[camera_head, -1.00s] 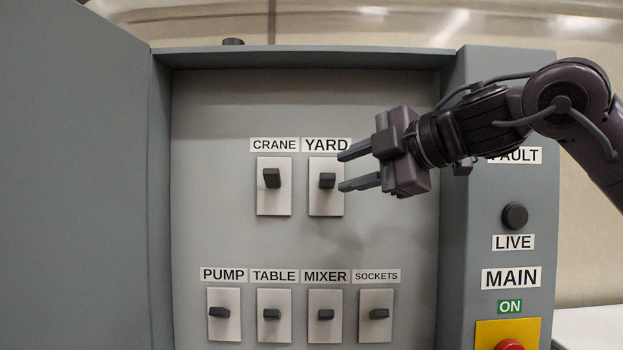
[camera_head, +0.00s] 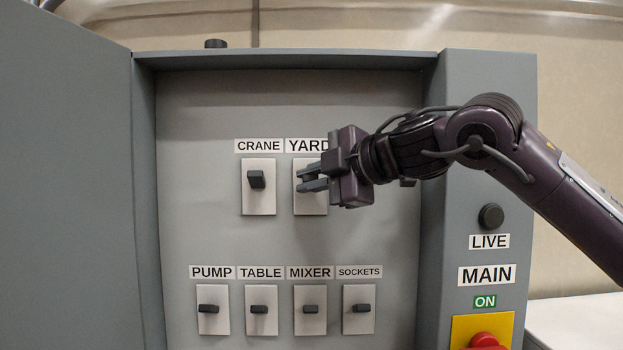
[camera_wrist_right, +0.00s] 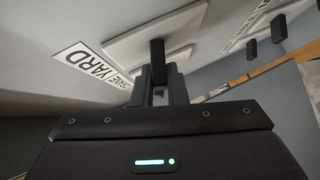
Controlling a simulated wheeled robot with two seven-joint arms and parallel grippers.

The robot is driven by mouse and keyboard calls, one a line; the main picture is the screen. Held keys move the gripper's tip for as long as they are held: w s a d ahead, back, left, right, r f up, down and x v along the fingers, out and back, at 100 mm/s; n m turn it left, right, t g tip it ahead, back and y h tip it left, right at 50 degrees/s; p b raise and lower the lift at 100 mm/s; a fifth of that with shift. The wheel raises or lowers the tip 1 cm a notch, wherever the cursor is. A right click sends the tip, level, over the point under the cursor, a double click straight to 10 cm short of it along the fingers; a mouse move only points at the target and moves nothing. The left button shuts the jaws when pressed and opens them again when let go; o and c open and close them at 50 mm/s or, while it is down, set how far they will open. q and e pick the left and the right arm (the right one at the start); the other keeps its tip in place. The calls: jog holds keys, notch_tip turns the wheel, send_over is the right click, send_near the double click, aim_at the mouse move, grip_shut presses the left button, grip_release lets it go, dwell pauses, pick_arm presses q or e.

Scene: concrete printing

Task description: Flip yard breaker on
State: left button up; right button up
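The yard breaker is the white plate (camera_head: 312,207) with a dark lever under the YARD label (camera_head: 305,146). My right gripper (camera_head: 313,178) is in front of it, and its fingers hide the lever in the head view. In the right wrist view the dark lever (camera_wrist_right: 157,55) stands out from the white plate between my right fingertips (camera_wrist_right: 159,82). The fingers are drawn close together around it and appear to grip it. My left gripper is not in view.
The crane breaker (camera_head: 256,179) is just left of the yard breaker. Below are the pump (camera_head: 208,309), table, mixer and sockets breakers. The open cabinet door (camera_head: 65,190) stands at left. A red knob (camera_head: 485,341) on yellow is at lower right.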

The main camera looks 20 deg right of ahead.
grip_shut()
jog(key=shift+w+r+m+g+p, duration=0.1)
jog(key=shift+r+m+g+p, duration=0.25)
jog(key=shift+p, duration=0.65)
jog(key=shift+g, duration=0.25)
jog(key=shift+m, duration=0.25)
jog(key=shift+o, duration=2.1)
grip_release()
jog(key=shift+w, duration=0.1)
jog(key=shift+o, duration=0.8)
jog(key=shift+w+a, duration=0.1)
